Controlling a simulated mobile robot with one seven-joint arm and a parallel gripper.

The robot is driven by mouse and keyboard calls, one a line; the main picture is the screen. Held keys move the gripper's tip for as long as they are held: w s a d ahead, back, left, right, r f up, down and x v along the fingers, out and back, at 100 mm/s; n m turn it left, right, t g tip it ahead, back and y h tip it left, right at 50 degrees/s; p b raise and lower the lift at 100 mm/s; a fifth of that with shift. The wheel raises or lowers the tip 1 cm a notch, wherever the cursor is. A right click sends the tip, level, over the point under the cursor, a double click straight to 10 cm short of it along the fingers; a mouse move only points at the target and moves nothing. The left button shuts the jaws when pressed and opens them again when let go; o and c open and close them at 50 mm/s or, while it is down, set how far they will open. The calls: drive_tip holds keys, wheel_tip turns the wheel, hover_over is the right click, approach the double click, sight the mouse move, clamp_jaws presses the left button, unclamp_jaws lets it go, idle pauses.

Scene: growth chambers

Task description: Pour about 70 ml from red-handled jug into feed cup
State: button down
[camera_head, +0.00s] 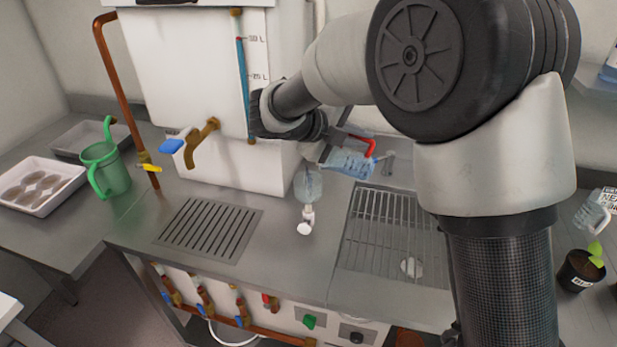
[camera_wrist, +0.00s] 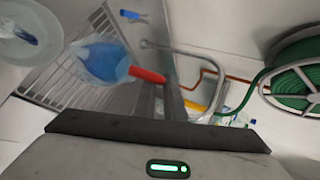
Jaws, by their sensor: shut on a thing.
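The red-handled jug (camera_head: 350,164) is clear and holds blue liquid; in the head view it is tilted over the back of the right-hand grating. In the wrist view the jug (camera_wrist: 98,62) and its red handle (camera_wrist: 147,75) lie ahead of my gripper (camera_wrist: 172,95), which is shut on the handle. My forearm partly hides the gripper in the head view. A clear rounded vessel (camera_head: 307,185) stands left of the jug; I cannot tell whether it is the feed cup. A clear round vessel (camera_wrist: 22,38) with something blue shows at the wrist view's top left.
A green jug (camera_head: 106,172) and a tray of oval items (camera_head: 70,200) stand at the left. A large white tank (camera_head: 200,80) with brass taps is behind. A small white item (camera_head: 411,267) lies at the right grating (camera_head: 375,235). A potted seedling (camera_head: 580,270) is far right.

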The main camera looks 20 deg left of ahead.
sight(348, 153)
drive_tip(key=shift+a+r, duration=0.1)
drive_tip(key=shift+r, duration=0.05)
drive_tip(key=shift+s+a+r+h+p, duration=0.2)
drive_tip(key=shift+h+p, duration=0.1)
drive_tip(key=shift+p, duration=0.1)
idle(0.5)
drive_tip(key=shift+d+r+t+p, duration=0.2)
drive_tip(key=shift+t+p, duration=0.15)
drive_tip(key=shift+t, duration=0.05)
drive_tip(key=shift+a+r+h+p, duration=0.2)
drive_tip(key=shift+h+p, duration=0.1)
drive_tip(key=shift+h, duration=0.1)
drive_tip(key=shift+s+a+r+n+t+p, duration=0.15)
drive_tip(key=shift+s+a+n+t+p, duration=0.15)
drive_tip(key=shift+a+n+p, duration=0.15)
drive_tip(key=shift+s+a+r+h, duration=0.1)
drive_tip(key=shift+a+h, duration=0.15)
drive_tip(key=shift+h, duration=0.05)
